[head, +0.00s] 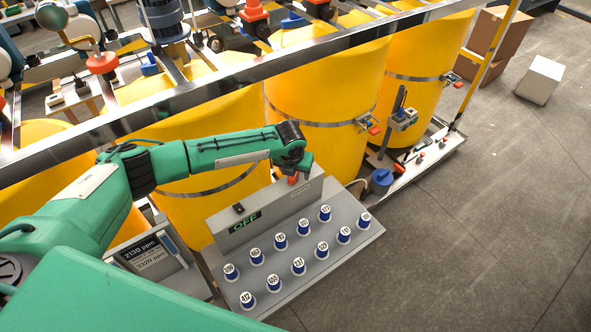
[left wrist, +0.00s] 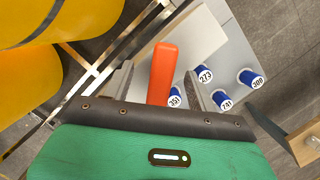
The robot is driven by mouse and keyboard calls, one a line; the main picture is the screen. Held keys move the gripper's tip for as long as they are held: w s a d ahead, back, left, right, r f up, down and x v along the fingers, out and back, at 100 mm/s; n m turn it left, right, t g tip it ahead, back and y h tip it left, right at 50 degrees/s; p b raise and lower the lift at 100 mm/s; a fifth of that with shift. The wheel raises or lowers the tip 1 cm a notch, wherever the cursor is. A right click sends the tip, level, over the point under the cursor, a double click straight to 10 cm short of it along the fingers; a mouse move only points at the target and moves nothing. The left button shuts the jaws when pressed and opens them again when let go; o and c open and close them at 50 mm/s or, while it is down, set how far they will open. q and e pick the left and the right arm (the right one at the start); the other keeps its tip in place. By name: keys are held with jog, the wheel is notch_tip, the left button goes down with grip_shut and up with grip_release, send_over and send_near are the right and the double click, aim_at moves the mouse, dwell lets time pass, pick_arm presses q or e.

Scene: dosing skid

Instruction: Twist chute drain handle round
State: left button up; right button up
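An orange-red handle (head: 293,179) stands at the upper back edge of the grey sloped console (head: 350,262), just below my left gripper (head: 301,168). In the left wrist view the handle (left wrist: 162,75) runs up between the two grey fingers of my left gripper (left wrist: 155,85). The fingers are apart, with gaps on both sides of the handle. Its lower end is hidden behind the dark gripper edge. No label marks it as the chute drain handle. My right gripper is in neither view.
The console carries several numbered blue knobs (head: 299,266) and a green "OFF" display (head: 245,223). Large yellow tanks (head: 325,90) stand behind, under a metal rail (head: 300,50). A blue pot (head: 382,180) is right of the console.

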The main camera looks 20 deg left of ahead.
pick_arm(q)
jog(key=p+v, duration=0.2)
jog(key=w+p+v, duration=0.1)
jog(key=p+v, duration=0.3)
jog(key=v, duration=0.1)
jog(key=shift+w+r, duration=0.2)
jog(key=shift+w, duration=0.15)
jog(key=shift+c, duration=0.2)
